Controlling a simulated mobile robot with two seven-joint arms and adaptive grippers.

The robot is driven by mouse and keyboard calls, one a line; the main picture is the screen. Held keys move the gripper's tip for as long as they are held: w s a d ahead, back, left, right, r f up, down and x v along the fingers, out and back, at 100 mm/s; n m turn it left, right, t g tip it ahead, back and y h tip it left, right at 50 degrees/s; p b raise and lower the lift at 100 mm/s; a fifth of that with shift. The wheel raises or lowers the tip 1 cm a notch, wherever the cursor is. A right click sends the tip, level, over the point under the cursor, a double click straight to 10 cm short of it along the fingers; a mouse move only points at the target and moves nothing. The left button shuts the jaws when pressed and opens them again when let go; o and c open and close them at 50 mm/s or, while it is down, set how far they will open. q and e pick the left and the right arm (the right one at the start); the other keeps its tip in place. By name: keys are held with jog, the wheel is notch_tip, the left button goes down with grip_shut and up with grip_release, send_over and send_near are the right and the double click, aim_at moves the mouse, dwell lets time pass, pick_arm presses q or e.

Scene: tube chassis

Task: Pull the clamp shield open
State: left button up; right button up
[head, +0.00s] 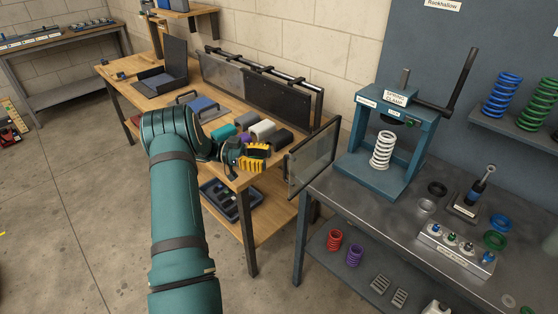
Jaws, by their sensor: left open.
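The clamp shield (315,158) is a clear panel in a dark frame. It stands upright at the left end of the metal bench, swung out to the left of the blue spring clamp (408,144). The clamp's front is uncovered and a white coil spring (382,150) stands inside it. My left gripper (258,157), with yellow fingers, is open over the right end of the wooden bench. It is left of the shield's near edge, with a small gap seeming to lie between them. My right gripper is out of view.
The wooden bench (180,104) holds a dark case, several small blocks and another framed panel (262,88) behind. The metal bench (345,196) carries a labelled parts block (455,250) and rings. A long black lever (460,75) rises from the clamp.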

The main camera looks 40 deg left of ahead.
pick_arm(q)
jog(key=v, duration=0.5)
jog(key=shift+s+a, duration=0.1)
jog(key=shift+a, duration=0.05)
dwell(0.4)
